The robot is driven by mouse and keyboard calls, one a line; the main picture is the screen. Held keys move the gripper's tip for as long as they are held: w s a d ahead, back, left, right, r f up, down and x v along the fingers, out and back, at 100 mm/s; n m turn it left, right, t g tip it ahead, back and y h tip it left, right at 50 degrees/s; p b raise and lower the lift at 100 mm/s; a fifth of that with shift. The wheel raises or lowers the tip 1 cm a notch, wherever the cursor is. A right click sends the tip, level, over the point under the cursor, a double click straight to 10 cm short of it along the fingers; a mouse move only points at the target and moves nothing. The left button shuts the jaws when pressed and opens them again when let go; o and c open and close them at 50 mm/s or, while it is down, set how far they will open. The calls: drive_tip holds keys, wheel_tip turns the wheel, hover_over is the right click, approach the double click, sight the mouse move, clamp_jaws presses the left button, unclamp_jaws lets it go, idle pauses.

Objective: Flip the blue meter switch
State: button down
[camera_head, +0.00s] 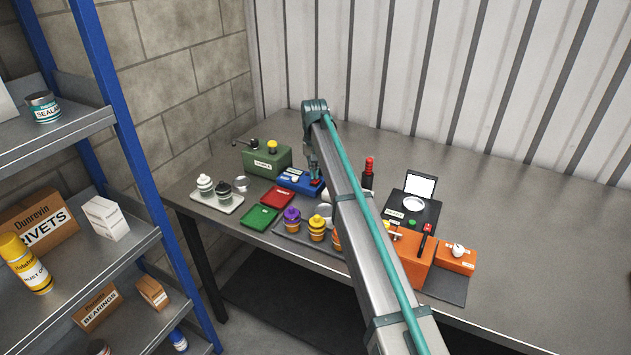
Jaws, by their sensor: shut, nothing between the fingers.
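The blue meter (287,184) is a low blue box on the bench, in front of the grey corrugated wall and right of a green box. A pale spot and a small red part show on its top; which one is the switch is too small to tell. My gripper (315,174) points down at the right end of the blue meter and is shut with nothing in it. It covers part of that end. I cannot tell whether the fingertips touch the meter.
A green box (266,160) with knobs stands left of the meter. A scale (412,210) and orange boxes (456,259) stand right.

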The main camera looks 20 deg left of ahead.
sight(314, 182)
drive_tip(key=shift+f, duration=1.1)
idle(0.5)
drive_tip(key=shift+r, duration=0.15)
drive_tip(key=shift+r+p, duration=1.4)
drive_tip(key=shift+r, duration=2)
